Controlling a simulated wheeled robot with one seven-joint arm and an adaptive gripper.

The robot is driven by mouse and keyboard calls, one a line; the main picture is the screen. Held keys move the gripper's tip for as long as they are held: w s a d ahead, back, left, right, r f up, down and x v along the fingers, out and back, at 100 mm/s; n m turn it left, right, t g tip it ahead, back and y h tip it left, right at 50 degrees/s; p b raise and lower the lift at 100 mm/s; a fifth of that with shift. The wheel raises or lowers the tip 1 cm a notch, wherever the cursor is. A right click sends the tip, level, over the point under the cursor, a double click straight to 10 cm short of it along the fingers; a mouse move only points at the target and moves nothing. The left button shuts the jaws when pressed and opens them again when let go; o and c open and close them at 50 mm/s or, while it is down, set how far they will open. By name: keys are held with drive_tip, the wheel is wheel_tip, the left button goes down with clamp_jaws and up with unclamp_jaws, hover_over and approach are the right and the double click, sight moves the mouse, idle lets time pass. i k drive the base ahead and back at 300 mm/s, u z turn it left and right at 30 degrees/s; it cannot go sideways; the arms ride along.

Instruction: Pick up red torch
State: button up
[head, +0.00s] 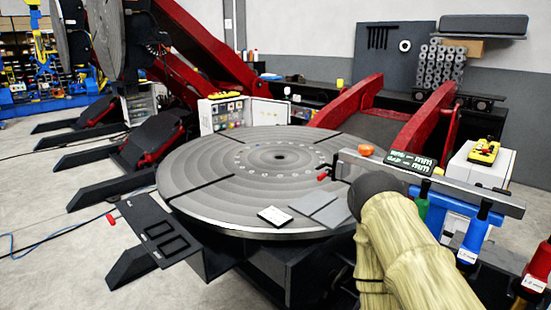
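The red torch (534,278) is at the lower right edge of the head view, partly cut off by the frame. It has a red body with a white label near its lower end. It is in a row with a blue-handled torch (474,236) and a green-handled one (421,203) along a grey beam. My arm, in a pale yellow wrinkled cover with a dark rounded end, is left of these torches and apart from the red one in the picture. My gripper's fingers cannot be made out.
A large round grooved turntable (215,178) fills the middle, with flat plates (320,208) near its front edge. The grey beam (445,186) crosses the right side. An orange disc (366,150) and a yellow device (484,151) are behind it. Floor is open at lower left.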

sight(529, 288)
drive_tip(key=u, duration=0.25)
drive_tip(key=k, duration=0.1)
drive_tip(key=z, duration=1.9)
